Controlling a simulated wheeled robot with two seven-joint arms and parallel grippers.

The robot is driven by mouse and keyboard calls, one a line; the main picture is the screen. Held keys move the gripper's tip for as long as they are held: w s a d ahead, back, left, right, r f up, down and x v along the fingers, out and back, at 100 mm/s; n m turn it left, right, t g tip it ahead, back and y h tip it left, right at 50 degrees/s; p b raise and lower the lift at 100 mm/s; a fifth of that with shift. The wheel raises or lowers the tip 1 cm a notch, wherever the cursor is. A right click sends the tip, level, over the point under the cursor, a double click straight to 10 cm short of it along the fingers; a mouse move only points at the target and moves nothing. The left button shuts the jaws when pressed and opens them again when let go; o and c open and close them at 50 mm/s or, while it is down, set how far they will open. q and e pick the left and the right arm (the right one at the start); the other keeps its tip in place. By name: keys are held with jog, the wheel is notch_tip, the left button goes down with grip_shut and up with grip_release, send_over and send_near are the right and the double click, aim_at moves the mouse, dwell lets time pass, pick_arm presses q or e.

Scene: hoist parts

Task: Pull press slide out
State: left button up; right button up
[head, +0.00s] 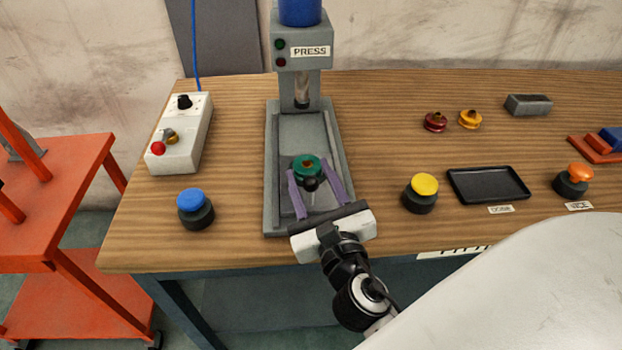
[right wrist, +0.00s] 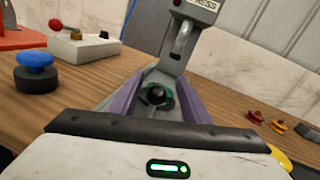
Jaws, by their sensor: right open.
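The grey press (head: 302,60) stands at the back of the wooden bench, with its slide (head: 303,134) lying flat in the base frame below the ram. A green round part (head: 307,167) sits on the front half of the slide, with a dark knob (head: 310,184) just in front of it. My right gripper (head: 313,178) is open, its purple fingers on either side of the knob. In the right wrist view the knob (right wrist: 157,95) appears between the fingers, in front of the green part. I cannot tell whether the fingers touch it. My left gripper is not in view.
A blue button (head: 195,208) and a control box (head: 180,133) stand left of the press. A yellow button (head: 421,193), a black tray (head: 488,185) and an orange button (head: 573,180) stand right. Two pulleys (head: 452,120) lie behind. An orange cart (head: 55,200) is beside the bench.

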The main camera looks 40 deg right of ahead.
notch_tip(320, 180, up, 7)
jog(key=p, duration=0.3)
jog(key=shift+r, duration=0.85)
